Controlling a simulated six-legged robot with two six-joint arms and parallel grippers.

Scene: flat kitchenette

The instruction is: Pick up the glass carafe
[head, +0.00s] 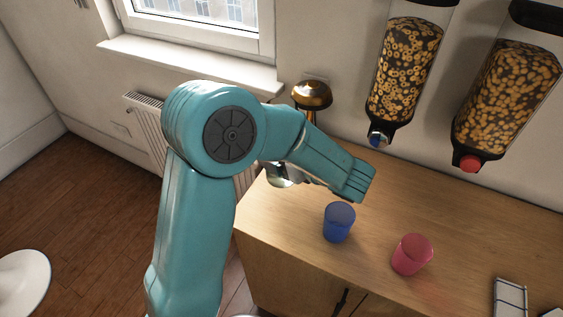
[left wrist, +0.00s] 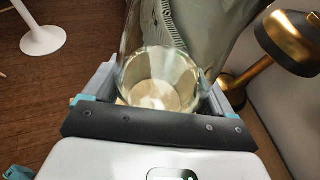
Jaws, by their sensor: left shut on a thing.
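The glass carafe (left wrist: 160,72) is clear and shows in the left wrist view, with its round rim or base toward the camera. My left gripper (left wrist: 152,98) is shut on it, with a finger on either side of the glass. In the head view my teal arm reaches over the near left corner of the wooden counter (head: 385,205) and hides most of the gripper. A pale, shiny shape (head: 283,177) shows below the forearm; I cannot tell whether it is the carafe or my gripper. My right gripper is in neither view.
A blue cup (head: 339,222) and a pink cup (head: 411,255) stand on the counter. A brass lamp (head: 312,95) is behind the forearm and close beside the carafe in the wrist view (left wrist: 292,40). Two cereal dispensers (head: 404,70) hang on the wall.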

